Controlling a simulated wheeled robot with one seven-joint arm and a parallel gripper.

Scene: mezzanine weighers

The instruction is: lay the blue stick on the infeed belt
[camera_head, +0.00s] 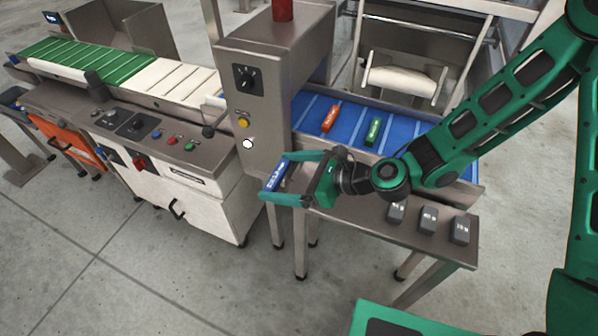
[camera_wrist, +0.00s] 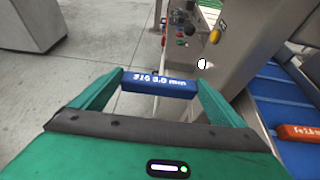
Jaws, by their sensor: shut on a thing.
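The blue stick (camera_head: 273,175) is held between the two fingers of my gripper (camera_head: 275,178), in front of the grey metal housing. In the wrist view the stick (camera_wrist: 158,82) lies crosswise between the fingertips, with white lettering on it that ends in "3.0 mm". My gripper is shut on it. The stick is in the air, apart from the blue infeed belt (camera_head: 400,132), which lies to its right and behind. The belt also shows at the right of the wrist view (camera_wrist: 270,100).
An orange stick (camera_head: 330,118) and a green stick (camera_head: 373,131) lie on the blue belt. Several dark grey blocks (camera_head: 428,220) stand on the metal shelf in front of the belt. The metal housing (camera_head: 263,110) with knobs rises left of the belt. Belt space right of the green stick is partly hidden by my arm.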

